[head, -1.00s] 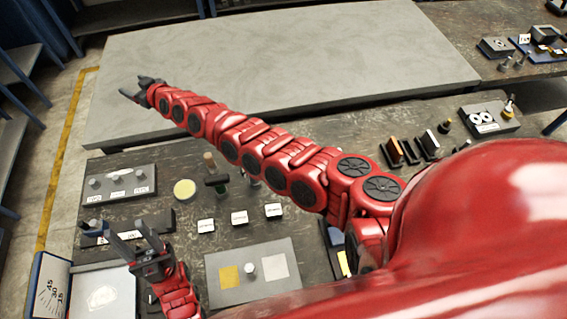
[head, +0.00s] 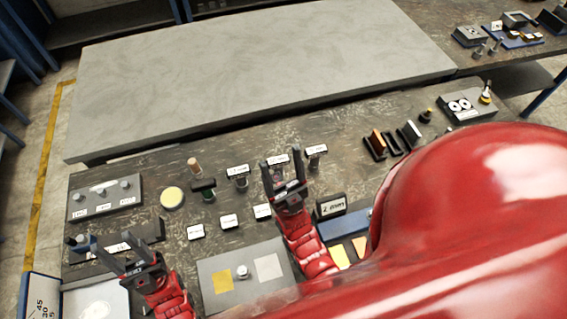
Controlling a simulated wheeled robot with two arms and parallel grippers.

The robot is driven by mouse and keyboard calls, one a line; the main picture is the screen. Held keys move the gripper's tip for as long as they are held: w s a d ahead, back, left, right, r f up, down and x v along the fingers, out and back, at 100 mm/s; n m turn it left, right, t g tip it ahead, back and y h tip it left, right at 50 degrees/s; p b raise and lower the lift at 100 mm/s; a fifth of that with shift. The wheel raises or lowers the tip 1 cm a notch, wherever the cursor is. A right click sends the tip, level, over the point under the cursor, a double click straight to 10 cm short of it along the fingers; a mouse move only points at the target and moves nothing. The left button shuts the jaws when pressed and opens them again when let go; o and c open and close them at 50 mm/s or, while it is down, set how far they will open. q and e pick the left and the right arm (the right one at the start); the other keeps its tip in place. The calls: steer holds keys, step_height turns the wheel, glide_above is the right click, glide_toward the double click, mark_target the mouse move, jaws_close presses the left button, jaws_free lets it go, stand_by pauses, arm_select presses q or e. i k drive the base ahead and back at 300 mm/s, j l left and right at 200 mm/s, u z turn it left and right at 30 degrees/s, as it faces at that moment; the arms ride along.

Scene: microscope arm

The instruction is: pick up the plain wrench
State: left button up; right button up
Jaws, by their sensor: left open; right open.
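I cannot make out a plain wrench anywhere in the head view. My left gripper (head: 120,242) is open at the lower left, with its fingers in front of a dark block with a white label (head: 117,248). My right gripper (head: 281,160) is open near the middle of the workbench, fingers pointing away from me. Small labelled pieces stand around its fingertips. I see nothing held in either gripper. My red body hides the lower right of the bench.
A grey panel with knobs (head: 104,200) and a yellow disc (head: 172,198) lie left. A grey plate with yellow and pale squares (head: 243,289) lies between my arms. A labelled black block (head: 331,206) stands right of my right gripper. A large bare grey slab (head: 260,70) lies behind.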

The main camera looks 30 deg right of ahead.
mark_target(204, 186)
steer(key=k, duration=1)
